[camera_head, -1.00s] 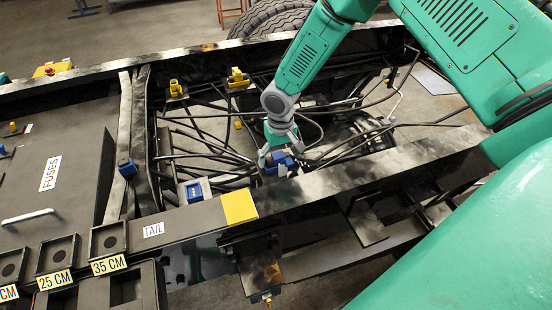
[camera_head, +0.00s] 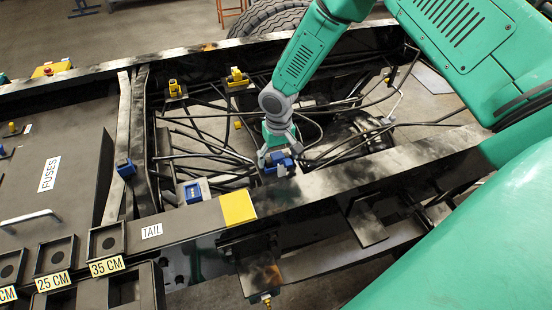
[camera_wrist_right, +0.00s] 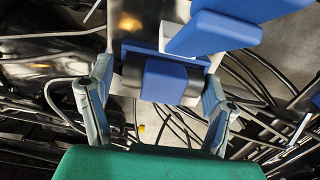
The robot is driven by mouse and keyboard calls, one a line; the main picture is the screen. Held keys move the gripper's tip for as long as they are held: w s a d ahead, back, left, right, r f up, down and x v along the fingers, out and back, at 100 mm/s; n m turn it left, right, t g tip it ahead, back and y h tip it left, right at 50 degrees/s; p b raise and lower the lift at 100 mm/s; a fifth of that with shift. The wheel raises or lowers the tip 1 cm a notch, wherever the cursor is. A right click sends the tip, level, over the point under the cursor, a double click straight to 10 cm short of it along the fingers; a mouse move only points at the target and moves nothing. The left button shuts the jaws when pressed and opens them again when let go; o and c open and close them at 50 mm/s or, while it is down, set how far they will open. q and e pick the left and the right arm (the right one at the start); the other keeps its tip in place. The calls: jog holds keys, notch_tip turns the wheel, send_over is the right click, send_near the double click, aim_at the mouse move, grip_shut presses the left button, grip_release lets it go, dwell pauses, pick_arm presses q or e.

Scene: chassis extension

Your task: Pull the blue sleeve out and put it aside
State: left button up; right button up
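A blue part (camera_head: 283,160), which looks like the blue sleeve, sits by the inner side of the near chassis rail, below my right gripper (camera_head: 279,154). In the right wrist view, a blue block with dark ends (camera_wrist_right: 164,80) lies between the fingertips of my right gripper (camera_wrist_right: 158,82). The fingers are spread on either side of it. A gap shows at the left finger; contact at the right finger is unclear. A larger blue piece (camera_wrist_right: 212,35) is at the top of that view. My left gripper is out of view.
Black cables (camera_head: 205,140) cross the frame opening around the gripper. The near rail (camera_head: 330,180) runs just in front of it. Another blue connector (camera_head: 194,191) is to the left, near the yellow patch (camera_head: 238,207). Yellow connectors (camera_head: 237,78) line the far rail.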

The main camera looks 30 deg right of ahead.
jog(key=shift+d, duration=0.25)
jog(key=shift+s+d, duration=0.1)
